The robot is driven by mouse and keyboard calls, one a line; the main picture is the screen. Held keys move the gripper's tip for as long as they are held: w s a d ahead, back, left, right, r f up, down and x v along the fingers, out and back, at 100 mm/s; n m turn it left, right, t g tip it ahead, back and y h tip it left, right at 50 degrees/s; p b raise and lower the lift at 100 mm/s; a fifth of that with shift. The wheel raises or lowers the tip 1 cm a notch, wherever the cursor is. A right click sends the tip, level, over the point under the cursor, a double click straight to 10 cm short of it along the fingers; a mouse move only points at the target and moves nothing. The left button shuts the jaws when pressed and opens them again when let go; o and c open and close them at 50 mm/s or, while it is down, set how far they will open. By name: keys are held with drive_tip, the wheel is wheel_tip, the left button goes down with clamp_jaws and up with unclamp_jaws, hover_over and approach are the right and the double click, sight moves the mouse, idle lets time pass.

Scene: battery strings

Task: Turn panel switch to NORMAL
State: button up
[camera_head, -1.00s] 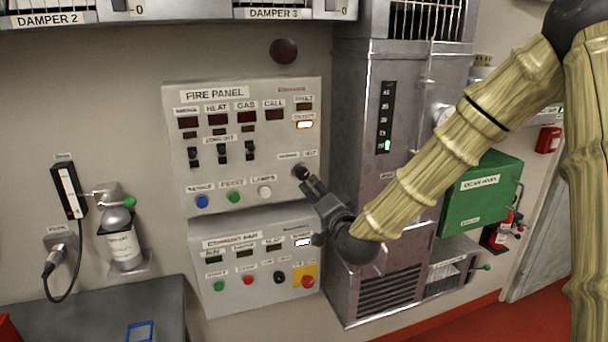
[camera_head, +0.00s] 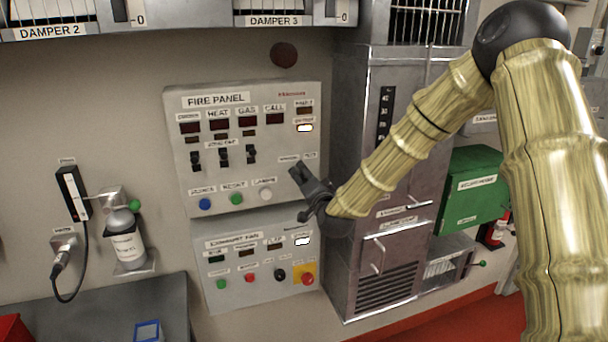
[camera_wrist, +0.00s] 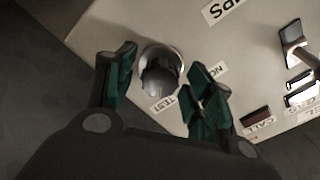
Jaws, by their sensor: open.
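The panel switch (camera_wrist: 160,78) is a round knob in a silver collar on the fire panel (camera_head: 311,108). In the wrist view it sits between my open fingers, with no clear contact on either side. A TEST label (camera_wrist: 165,103) lies beside it, and a partly hidden label starting with NO (camera_wrist: 216,72) is by the right-hand finger. I cannot tell clearly which label the knob points to. My gripper (camera_head: 298,174) is at the panel's right side in the head view and hides the switch there. It also shows open in the wrist view (camera_wrist: 163,62).
Lamp buttons (camera_head: 236,199) and small toggles (camera_head: 223,154) are left of my gripper. The exhaust fan panel (camera_head: 225,292) is just below, with a red button (camera_head: 307,279) on yellow. A grey cabinet (camera_head: 366,190) stands close on the right.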

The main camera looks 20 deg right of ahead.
drive_tip(key=shift+w, duration=0.2)
drive_tip(key=c, duration=1)
drive_tip(key=shift+c, duration=0.2)
